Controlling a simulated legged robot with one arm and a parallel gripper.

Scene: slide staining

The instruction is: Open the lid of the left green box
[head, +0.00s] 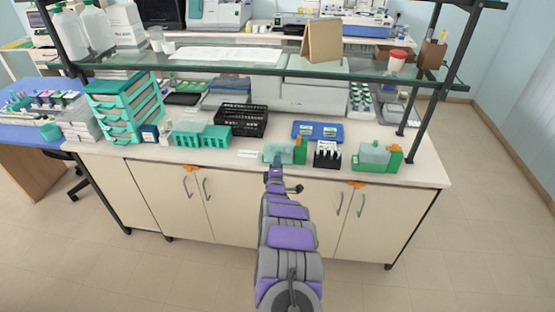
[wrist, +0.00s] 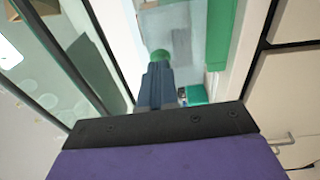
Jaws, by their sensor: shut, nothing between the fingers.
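The left green box stands at the counter's front edge in the head view, with a pale translucent part (head: 273,153) and a darker green part (head: 300,150) at its right. I cannot tell its lid's exact position. My gripper (head: 277,163) is shut and empty, in front of the box's pale part. In the wrist view my gripper (wrist: 160,62) points at a pale translucent surface (wrist: 185,32), with a green panel (wrist: 221,40) to its right. A green patch shows at its tip; contact is unclear. A similar green box (head: 374,153) stands farther right.
A black rack (head: 327,155) stands between the two green boxes. A blue tray (head: 318,131) lies behind it. Teal racks (head: 202,135) and a black basket (head: 240,119) are to the left. A glass shelf (head: 270,68) runs above the counter.

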